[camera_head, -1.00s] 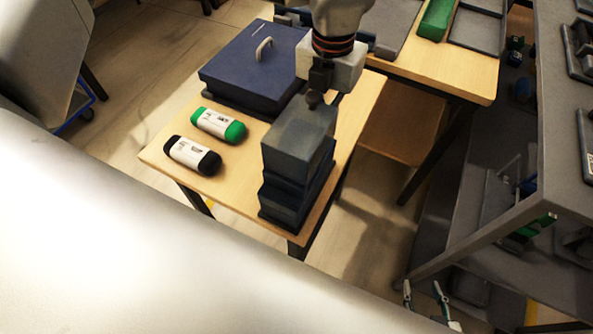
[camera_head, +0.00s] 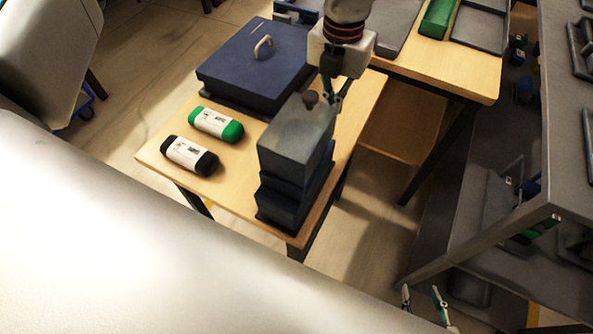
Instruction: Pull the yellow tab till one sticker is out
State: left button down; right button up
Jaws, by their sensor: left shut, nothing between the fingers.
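A dark grey-blue stepped box (camera_head: 292,150) stands upright at the front right of the small wooden table. It has a small dark round knob (camera_head: 310,97) on top. I cannot make out a yellow tab or a sticker in this view. My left gripper (camera_head: 333,102) hangs from above at the box's far right top edge, just right of the knob. It is shut and empty, and I cannot tell if it touches the box. My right gripper (camera_head: 424,299) is low at the bottom right, its two fingers spread apart, away from the box.
A green-ended roll (camera_head: 215,124) and a black-ended roll (camera_head: 189,156) lie left of the box. A dark blue lidded case (camera_head: 255,65) with a handle sits behind. A grey shelf unit (camera_head: 480,245) stands at the right.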

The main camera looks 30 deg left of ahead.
pick_arm(q)
notch_tip(320, 180, up, 7)
jog(key=p, duration=0.4)
jog(key=shift+s+p, duration=0.3)
jog(key=shift+s, duration=0.1)
pick_arm(e)
notch_tip(320, 180, up, 7)
jog(key=w+t, duration=0.1)
jog(key=w, duration=0.2)
jog(key=shift+r, duration=0.2)
jog(key=shift+f, duration=0.1)
pick_arm(q)
jog(key=shift+r, duration=0.15)
pick_arm(e)
jog(key=shift+s, duration=0.15)
